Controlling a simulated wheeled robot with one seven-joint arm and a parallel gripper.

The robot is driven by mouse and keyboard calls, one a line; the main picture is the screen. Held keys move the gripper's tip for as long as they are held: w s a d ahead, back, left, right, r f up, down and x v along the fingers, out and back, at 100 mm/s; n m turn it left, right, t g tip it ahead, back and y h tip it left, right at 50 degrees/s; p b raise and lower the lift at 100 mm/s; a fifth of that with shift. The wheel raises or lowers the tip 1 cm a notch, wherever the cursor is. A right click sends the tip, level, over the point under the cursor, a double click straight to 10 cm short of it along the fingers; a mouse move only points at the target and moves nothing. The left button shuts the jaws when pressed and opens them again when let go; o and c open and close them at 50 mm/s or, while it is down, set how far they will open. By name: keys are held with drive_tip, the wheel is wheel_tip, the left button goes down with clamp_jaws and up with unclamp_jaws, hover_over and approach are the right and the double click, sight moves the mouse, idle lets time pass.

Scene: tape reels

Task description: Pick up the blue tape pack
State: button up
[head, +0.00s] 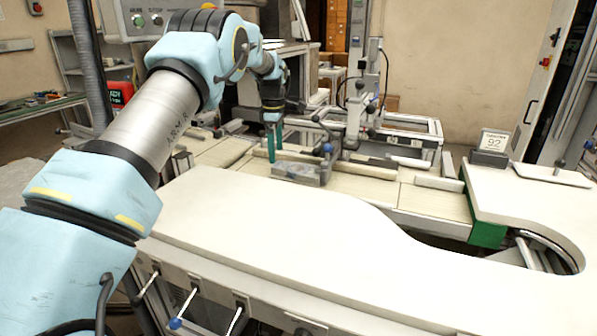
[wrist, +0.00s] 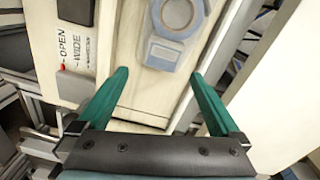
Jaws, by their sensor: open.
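The blue tape pack (wrist: 162,54) is a pale blue-grey piece with a round, ring-shaped reel at its upper part. It lies on a cream strip at the top of the wrist view, cut off by the frame edge. My gripper (wrist: 158,73) has two green fingers spread wide and nothing between them. The pack lies just beyond the fingertips, nearer the right finger, and I see no contact. In the head view my gripper (head: 275,140) points down over the cream work surface. A grey block (head: 298,171) sits beside it there; I cannot tell if it is the pack.
A panel (wrist: 75,45) lettered OPEN and WIDE, with a red button, lies left of the strip. In the head view a broad white top (head: 290,235) fills the front. Metal posts and frames (head: 355,110) stand behind the gripper. A sign reading 92 (head: 494,141) stands at right.

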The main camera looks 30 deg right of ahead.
sight(277, 164)
drive_tip(key=shift+s+f+p, duration=0.2)
drive_tip(key=shift+f+p, duration=0.8)
drive_tip(key=shift+f, duration=1.35)
drive_tip(key=c, duration=1.4)
drive_tip(key=shift+c, duration=0.2)
drive_tip(key=shift+r, duration=0.1)
